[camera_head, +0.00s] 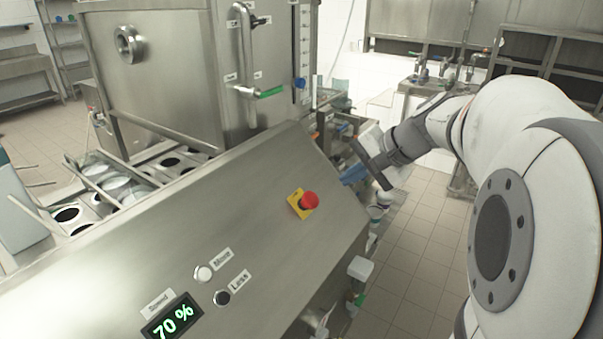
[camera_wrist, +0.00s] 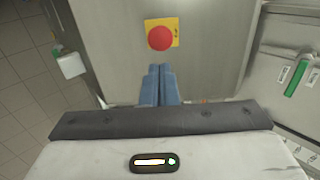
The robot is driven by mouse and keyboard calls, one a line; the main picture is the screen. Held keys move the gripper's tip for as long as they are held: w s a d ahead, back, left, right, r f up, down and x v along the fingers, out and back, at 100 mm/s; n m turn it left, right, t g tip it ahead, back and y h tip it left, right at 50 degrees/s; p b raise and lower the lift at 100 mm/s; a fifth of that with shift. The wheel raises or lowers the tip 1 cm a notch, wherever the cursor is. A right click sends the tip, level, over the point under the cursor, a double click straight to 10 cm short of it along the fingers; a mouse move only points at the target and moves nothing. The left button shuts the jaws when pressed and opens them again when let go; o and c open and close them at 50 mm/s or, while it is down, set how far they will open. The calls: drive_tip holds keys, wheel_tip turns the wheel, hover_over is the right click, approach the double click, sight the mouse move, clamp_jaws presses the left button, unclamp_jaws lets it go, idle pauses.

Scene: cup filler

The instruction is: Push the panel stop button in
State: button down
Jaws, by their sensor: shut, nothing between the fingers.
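The red stop button (camera_head: 309,201) sits on a yellow plate (camera_head: 295,204) on the sloping steel panel (camera_head: 240,210) in the head view. In the wrist view the red button (camera_wrist: 160,38) and its yellow plate (camera_wrist: 175,24) lie straight ahead of my gripper. My gripper (camera_wrist: 159,68) shows two blue fingers closed together with nothing between them. The fingertips appear just below the button in the wrist picture, with a gap to it. In the head view my gripper (camera_head: 355,173) is to the right of the button, off the panel's right edge.
A speed display (camera_head: 172,317) reading 70 % and the More (camera_head: 204,273) and Less (camera_head: 222,298) buttons are lower on the panel. A green-handled lever (camera_head: 268,93) is on the tank above. The panel around the stop button is bare.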

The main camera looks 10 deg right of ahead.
sight(314, 201)
drive_tip(key=p+x, duration=0.2)
drive_tip(key=x, duration=0.7)
drive_tip(key=shift+w+a+f, duration=0.2)
drive_tip(key=shift+w+f, duration=0.05)
drive_tip(key=shift+f, duration=0.05)
drive_tip(key=shift+f, duration=0.1)
drive_tip(key=shift+b+x, duration=0.8)
drive_tip(key=shift+b, duration=0.4)
drive_tip(key=shift+s+f, duration=0.1)
drive_tip(key=shift+s, duration=0.2)
drive_tip(key=shift+f, duration=0.1)
drive_tip(key=shift+s, duration=0.1)
drive_tip(key=shift+d+r, duration=0.1)
drive_tip(key=shift+r, duration=0.2)
drive_tip(key=v, duration=1.4)
drive_tip(key=shift+w+r+b, duration=0.2)
drive_tip(key=shift+w+b, duration=0.05)
drive_tip(key=shift+b, duration=0.15)
